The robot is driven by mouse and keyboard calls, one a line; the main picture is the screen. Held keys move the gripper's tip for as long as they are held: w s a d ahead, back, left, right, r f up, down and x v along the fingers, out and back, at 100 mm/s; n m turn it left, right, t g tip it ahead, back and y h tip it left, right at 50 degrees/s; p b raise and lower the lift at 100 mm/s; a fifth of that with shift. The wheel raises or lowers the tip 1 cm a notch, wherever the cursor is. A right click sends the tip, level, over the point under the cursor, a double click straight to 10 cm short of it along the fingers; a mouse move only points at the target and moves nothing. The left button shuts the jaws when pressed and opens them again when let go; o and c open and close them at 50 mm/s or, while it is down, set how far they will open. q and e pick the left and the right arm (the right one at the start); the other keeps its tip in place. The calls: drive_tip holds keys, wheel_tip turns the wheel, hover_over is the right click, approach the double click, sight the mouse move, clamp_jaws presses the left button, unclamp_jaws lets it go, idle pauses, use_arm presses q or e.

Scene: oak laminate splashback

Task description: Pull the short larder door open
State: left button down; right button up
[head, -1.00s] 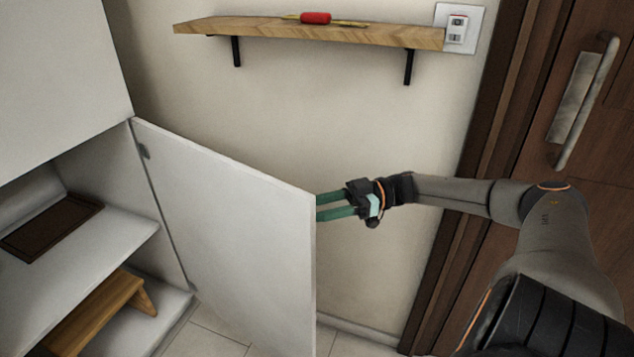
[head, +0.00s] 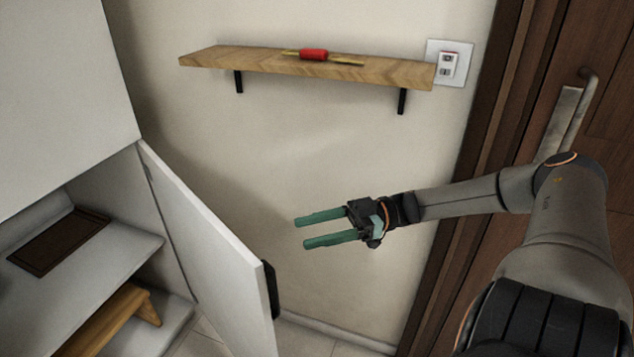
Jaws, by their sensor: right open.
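The short larder door (head: 208,255) is a white panel hinged at its left edge on the white cabinet. It stands wide open, swung out towards the right. A dark handle (head: 271,288) shows at its free edge, on the outer face. My right gripper (head: 299,233) is open and empty, with two green fingers pointing left. In the picture it is to the right of the door's free edge and apart from it. My left gripper is not in view.
Inside the cabinet, a dark brown board (head: 58,241) lies on a shelf and a wooden stool (head: 108,322) stands below. A brown door (head: 600,110) is at the right.

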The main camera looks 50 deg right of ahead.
drive_tip(key=s+a+r+p, duration=0.2)
drive_tip(key=s+a+p, duration=0.2)
drive_tip(key=p, duration=0.1)
drive_tip(key=shift+s+a+r, duration=0.2)
drive_tip(key=shift+s+r, duration=0.15)
drive_tip(key=shift+c, duration=0.3)
